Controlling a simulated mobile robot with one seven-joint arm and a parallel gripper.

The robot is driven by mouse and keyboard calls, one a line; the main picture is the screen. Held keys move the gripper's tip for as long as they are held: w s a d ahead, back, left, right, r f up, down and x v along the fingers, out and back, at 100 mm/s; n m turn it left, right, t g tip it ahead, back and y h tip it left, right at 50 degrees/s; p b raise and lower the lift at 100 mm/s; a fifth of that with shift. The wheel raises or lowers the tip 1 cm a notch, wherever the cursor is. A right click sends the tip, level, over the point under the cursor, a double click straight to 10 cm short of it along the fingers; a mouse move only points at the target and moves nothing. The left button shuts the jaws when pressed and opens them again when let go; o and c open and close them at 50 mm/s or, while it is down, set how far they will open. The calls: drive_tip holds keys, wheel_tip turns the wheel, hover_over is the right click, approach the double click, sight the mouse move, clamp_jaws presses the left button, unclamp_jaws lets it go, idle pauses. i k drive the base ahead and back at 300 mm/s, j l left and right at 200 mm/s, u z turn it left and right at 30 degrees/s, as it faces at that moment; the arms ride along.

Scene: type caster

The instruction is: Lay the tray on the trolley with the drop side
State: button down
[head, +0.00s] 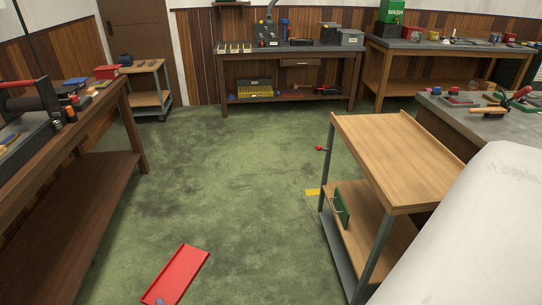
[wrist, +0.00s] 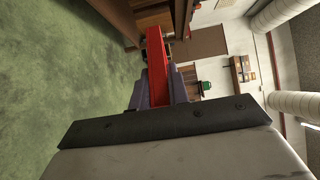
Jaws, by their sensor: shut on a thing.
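A long red tray (head: 177,274) shows at the bottom of the head view, tilted, with green floor behind it. In the wrist view the tray (wrist: 157,62) stands between the two purple-grey fingers of my gripper (wrist: 159,84), which is shut on it. Only a small grey piece of my gripper (head: 160,301) shows at the tray's near end in the head view. A wooden trolley (head: 395,150) with grey legs stands at the right, apart from the tray. Its top is bare, with a raised lip along the far and right edges. A green panel with a handle (head: 341,208) hangs by its lower shelf.
A smaller trolley (head: 150,88) stands at the back left with items on top. Workbenches line the left (head: 90,105), back (head: 290,50) and right (head: 480,115). A red-ended object (head: 320,149) shows beside the trolley. The green floor (head: 215,175) between is clear.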

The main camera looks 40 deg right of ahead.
sight(375, 138)
drive_tip(key=i+z, duration=0.25)
drive_tip(key=z, duration=0.25)
drive_tip(key=i+z, duration=0.25)
drive_tip(key=z, duration=0.25)
drive_tip(key=i+j+z, duration=0.85)
drive_tip(key=i+j, duration=0.2)
drive_tip(key=j, duration=0.25)
drive_tip(key=i+j, duration=0.2)
drive_tip(key=j, duration=0.2)
drive_tip(key=i+j, duration=0.25)
drive_tip(key=j, duration=0.15)
